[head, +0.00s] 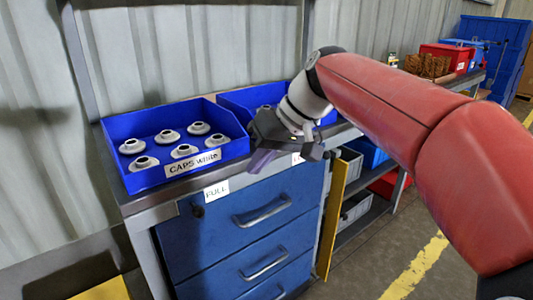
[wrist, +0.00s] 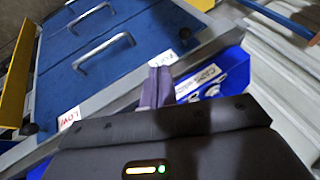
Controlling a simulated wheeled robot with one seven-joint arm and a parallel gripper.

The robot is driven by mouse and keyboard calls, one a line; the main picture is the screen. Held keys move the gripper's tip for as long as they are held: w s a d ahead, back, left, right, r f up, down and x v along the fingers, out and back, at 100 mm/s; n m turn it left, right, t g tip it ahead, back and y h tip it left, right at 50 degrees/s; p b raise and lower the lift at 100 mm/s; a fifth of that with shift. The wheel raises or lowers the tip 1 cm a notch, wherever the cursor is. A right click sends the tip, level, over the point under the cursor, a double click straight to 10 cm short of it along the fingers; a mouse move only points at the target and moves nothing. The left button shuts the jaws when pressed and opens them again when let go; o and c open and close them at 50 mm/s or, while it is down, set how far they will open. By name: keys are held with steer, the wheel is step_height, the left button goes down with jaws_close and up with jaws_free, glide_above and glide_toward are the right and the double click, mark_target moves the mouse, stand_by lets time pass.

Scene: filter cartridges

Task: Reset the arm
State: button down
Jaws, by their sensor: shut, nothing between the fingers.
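My gripper (head: 260,161) hangs at the end of my red arm in the head view, in front of the bench's front edge, between the two blue bins. Its purple-grey fingers point down and are together, with nothing between them. In the wrist view the closed fingers (wrist: 157,86) show in the middle, over the bench edge. A blue bin (head: 238,146) labelled "CAPS White" stands at the left of the bench with several white caps (head: 185,151) in it. A second blue bin (head: 235,98) is partly hidden behind my gripper.
Below the bench top is a blue drawer cabinet (head: 230,240) with metal handles and a "FULL" label (head: 216,190). A yellow panel (head: 333,215) stands out at its right side. Further right are shelves with crates and a red box (head: 447,55). The floor in front is clear.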

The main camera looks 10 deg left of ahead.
steer(key=s+d+f+m+t+h, duration=0.1)
steer(key=s+d+f+m+h, duration=0.1)
steer(key=s+d+f, duration=0.3)
steer(key=s+d+f+m+t+h, duration=0.2)
steer(key=s+d+f, duration=0.3)
steer(key=d, duration=0.8)
steer(key=s+d+f+m+t+h, duration=0.2)
steer(key=s+d+f+m, duration=0.2)
steer(key=d, duration=0.5)
steer(key=shift+s+d+f+m+h, duration=0.25)
steer(key=shift+s+f, duration=0.5)
steer(key=shift+s, duration=0.4)
